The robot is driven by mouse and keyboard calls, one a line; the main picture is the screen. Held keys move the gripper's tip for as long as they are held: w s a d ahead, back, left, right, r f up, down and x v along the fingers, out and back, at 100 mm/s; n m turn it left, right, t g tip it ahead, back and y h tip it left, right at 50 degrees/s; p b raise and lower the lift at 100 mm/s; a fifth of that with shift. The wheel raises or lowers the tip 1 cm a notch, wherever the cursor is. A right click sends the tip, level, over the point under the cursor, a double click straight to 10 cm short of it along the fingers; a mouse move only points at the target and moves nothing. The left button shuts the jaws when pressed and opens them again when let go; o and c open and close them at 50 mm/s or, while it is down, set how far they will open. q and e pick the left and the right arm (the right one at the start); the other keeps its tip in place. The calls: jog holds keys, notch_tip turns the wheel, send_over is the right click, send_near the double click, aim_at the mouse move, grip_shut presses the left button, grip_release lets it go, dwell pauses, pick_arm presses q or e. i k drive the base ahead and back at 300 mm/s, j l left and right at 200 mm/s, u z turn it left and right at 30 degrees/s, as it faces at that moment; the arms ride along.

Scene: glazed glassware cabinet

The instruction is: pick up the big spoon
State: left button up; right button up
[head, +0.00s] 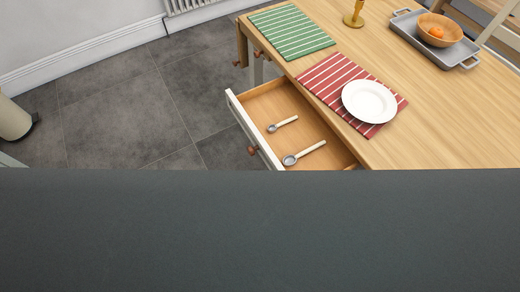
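The big spoon (303,153) lies in an open wooden drawer (270,104) under the table. It has a grey bowl at its left end and a pale handle pointing up and to the right. A smaller spoon of the same look (283,124) lies behind it in the same drawer. The two spoons are apart. Neither of my grippers shows in the head view. A large dark grey surface covers the lower part of the view and hides what is below the drawer's near end.
Grey floor (110,105) lies clear left of the drawer.

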aim_at(305, 152)
jog(key=j+z, duration=0.1)
jog(key=z, duration=1.85)
jog(key=k+j, duration=0.35)
jog(key=j, duration=0.15)
jog(key=k+j, duration=0.3)
jog(key=j, duration=0.2)
